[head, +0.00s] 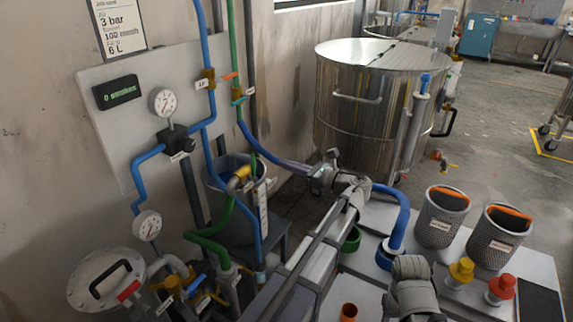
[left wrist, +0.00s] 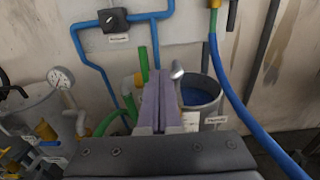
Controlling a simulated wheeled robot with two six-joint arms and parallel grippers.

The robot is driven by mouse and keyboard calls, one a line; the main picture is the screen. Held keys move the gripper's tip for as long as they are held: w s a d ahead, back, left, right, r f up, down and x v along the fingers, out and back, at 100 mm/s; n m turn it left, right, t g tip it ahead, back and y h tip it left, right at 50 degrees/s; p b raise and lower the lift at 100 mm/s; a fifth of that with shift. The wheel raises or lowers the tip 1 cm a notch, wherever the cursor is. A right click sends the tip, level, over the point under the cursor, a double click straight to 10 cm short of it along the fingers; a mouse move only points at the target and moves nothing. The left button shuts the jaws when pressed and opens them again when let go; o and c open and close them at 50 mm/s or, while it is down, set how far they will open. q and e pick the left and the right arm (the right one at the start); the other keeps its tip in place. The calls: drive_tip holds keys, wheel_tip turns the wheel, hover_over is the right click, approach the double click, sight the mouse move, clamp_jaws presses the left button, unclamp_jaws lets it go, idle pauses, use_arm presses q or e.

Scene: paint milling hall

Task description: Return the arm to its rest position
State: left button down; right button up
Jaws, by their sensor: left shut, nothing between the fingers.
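My left gripper (head: 281,163) is at the centre of the head view, its arm rising from the lower edge. Its slim purple-grey fingers point left, toward the wall pipework. In the left wrist view the fingers (left wrist: 158,85) lie together, shut with nothing between them. They appear in front of a grey bucket (left wrist: 203,98) with blue inside; I cannot tell the gap. A grey part of my right arm (head: 412,285) shows at the lower right, but its gripper is not visible.
A blue hose (head: 244,128) runs down close to my left gripper. A wall panel (head: 125,140) carries gauges and pipes. A large steel vessel (head: 372,105) stands behind. Two mesh baskets (head: 440,218) (head: 496,240) and yellow and red knobs (head: 460,272) (head: 500,289) occupy the grey worktop (head: 540,268).

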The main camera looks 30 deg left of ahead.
use_arm(q)
drive_tip(key=shift+s+f, duration=0.1)
drive_tip(key=s+d+f+n+h, duration=0.1)
drive_tip(key=s+f+n+h, duration=0.55)
drive_tip(key=f, duration=0.45)
drive_tip(key=s+d+f+n+h, duration=0.5)
drive_tip(key=d+n+h, duration=0.1)
drive_tip(key=d, duration=0.2)
drive_tip(key=s+d+f+n+h, duration=0.6)
drive_tip(key=d, duration=0.2)
drive_tip(key=s+d+m+g+y, duration=0.1)
drive_tip(key=s+d+m+y, duration=0.3)
drive_tip(key=d, duration=0.7)
wheel_tip(320, 180, up, 16)
drive_tip(key=s+h+p, duration=0.1)
drive_tip(key=h+p, duration=0.1)
drive_tip(key=p, duration=1.4)
drive_tip(key=shift+d+r, duration=0.15)
drive_tip(key=shift+s+n, duration=0.1)
drive_tip(key=shift+n, duration=0.15)
